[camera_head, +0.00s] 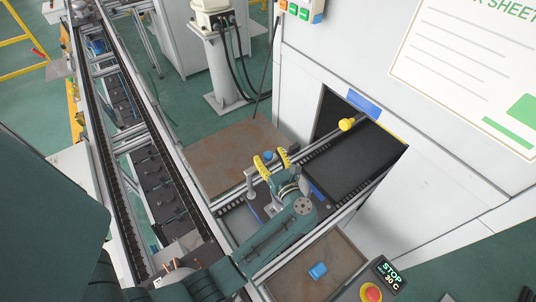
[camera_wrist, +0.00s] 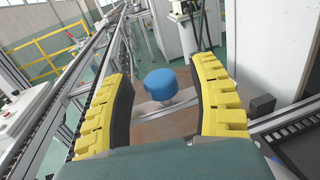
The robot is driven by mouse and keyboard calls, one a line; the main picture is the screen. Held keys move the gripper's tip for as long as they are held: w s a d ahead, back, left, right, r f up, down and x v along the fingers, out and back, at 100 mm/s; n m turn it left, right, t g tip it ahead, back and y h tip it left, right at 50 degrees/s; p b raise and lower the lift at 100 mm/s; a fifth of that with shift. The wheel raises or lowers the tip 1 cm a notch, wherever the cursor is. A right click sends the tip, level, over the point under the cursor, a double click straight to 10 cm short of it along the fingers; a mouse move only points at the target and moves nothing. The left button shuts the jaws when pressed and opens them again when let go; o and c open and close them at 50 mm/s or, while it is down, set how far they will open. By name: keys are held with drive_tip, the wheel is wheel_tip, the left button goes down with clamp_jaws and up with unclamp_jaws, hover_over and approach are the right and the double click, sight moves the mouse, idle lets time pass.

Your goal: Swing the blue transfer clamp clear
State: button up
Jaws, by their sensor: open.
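My gripper is open and empty.
A grey post (camera_head: 250,183) stands close left of my gripper. A bar ends in a yellow ball (camera_head: 346,124) beside the dark conveyor (camera_head: 355,160) at the cabinet opening. A long rail line (camera_head: 120,150) runs at left.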

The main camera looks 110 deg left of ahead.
drive_tip(key=v, duration=1.1)
drive_tip(key=shift+w+d, duration=0.15)
drive_tip(key=shift+w, duration=0.05)
